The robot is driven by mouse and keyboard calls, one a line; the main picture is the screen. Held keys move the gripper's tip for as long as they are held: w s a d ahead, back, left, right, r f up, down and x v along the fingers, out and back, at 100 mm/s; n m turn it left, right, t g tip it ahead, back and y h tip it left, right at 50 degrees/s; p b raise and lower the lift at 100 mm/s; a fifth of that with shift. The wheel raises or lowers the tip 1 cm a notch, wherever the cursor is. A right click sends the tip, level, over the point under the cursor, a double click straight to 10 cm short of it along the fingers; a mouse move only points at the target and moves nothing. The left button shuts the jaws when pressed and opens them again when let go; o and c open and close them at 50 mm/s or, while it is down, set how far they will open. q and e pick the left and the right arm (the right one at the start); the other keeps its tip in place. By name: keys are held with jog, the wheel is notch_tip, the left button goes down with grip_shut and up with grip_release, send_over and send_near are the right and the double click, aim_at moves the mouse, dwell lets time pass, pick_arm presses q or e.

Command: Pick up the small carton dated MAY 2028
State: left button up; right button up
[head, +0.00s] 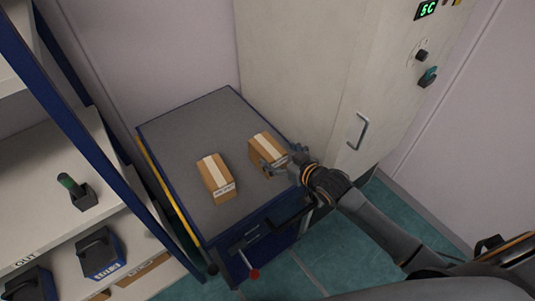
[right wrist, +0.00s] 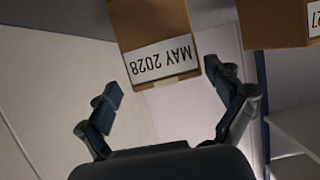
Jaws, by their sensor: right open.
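The small carton dated MAY 2028 (right wrist: 155,22) hangs upside down at the top of the right wrist view, its white label facing my camera. In the head view it is the right-hand brown carton (head: 264,142) with a pale tape strip, on the grey top of a blue cart (head: 172,133). My right gripper (head: 282,160) is at the near end of this carton. In the right wrist view the gripper (right wrist: 162,80) is open, one finger to each side of the label end. Whether a finger touches the carton cannot be told. My left gripper is out of view.
A second similar carton (head: 214,173) stands to the left on the cart; its label, ending in 27, is partly cut off in the right wrist view (right wrist: 280,20). A grey cabinet (head: 300,70) stands close behind on the right. Shelves (head: 60,165) stand left.

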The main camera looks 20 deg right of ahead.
aim_at(268, 150)
jog(key=shift+a+p+x, duration=0.2)
jog(key=shift+p+x, duration=0.15)
jog(key=shift+x, duration=0.95)
jog(key=shift+a+p+x, duration=0.15)
jog(key=shift+p+x, duration=0.15)
jog(key=shift+x, duration=1)
jog(key=shift+s, duration=0.2)
jog(key=shift+c, duration=0.5)
jog(key=c, duration=1.4)
